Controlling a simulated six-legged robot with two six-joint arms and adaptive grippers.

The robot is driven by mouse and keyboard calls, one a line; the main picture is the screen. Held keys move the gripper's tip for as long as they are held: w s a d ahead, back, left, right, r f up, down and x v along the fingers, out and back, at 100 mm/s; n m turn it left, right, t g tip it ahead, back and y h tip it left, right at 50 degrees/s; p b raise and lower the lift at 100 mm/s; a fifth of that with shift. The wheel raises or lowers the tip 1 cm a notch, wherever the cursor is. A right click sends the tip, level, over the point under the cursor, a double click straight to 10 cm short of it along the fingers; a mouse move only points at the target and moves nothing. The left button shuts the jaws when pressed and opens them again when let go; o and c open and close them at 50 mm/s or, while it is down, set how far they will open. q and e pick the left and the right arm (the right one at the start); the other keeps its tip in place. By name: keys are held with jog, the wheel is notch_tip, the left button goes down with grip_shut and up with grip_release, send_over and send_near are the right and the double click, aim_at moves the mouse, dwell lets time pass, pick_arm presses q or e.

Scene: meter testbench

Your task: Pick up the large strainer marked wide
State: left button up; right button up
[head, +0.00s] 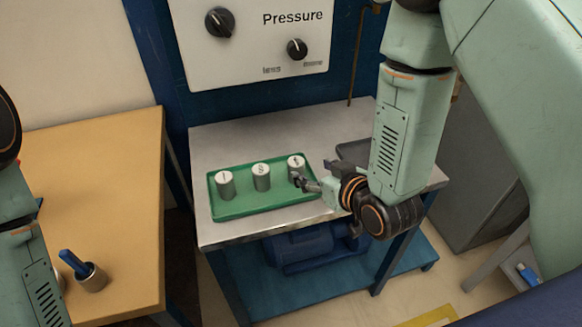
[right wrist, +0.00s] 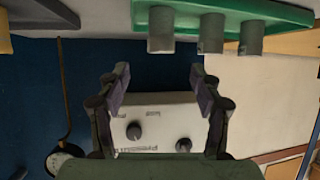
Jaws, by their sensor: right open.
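Three grey metal cylinders stand upright in a green tray (head: 240,209): a left one (head: 226,186), a middle one (head: 262,178) and a right one (head: 295,163). Each has a dark mark on its pale top, too small to read surely, so I cannot tell which is marked wide. My right gripper (head: 300,181) is open, at the lower right side of the right cylinder and partly covering it. In the upside-down right wrist view, the open fingers (right wrist: 158,80) have nothing between them, and the right cylinder (right wrist: 162,30) shows beyond them. My left gripper is out of view.
The tray lies on a grey metal bench (head: 225,142), with a dark tray (head: 353,151) on its right. A pressure panel (head: 250,40) stands behind. A wooden table (head: 105,190) at left holds a metal cup (head: 92,279) with a blue handle.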

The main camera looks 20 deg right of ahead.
aim_at(299, 165)
jog(key=shift+w+a+f, duration=0.1)
jog(key=shift+w+a, duration=0.2)
jog(key=shift+w, duration=0.2)
jog(key=x, duration=0.5)
jog(key=shift+d+f+b, duration=0.2)
jog(key=shift+f+b, duration=0.1)
jog(key=shift+f, duration=0.05)
jog(key=shift+w+a+f, duration=0.2)
jog(key=shift+w+a, duration=0.1)
jog(key=shift+w, duration=0.2)
jog(key=shift+d, duration=0.1)
jog(key=shift+c, duration=0.8)
jog(key=c, duration=1.1)
jog(key=shift+c, duration=0.2)
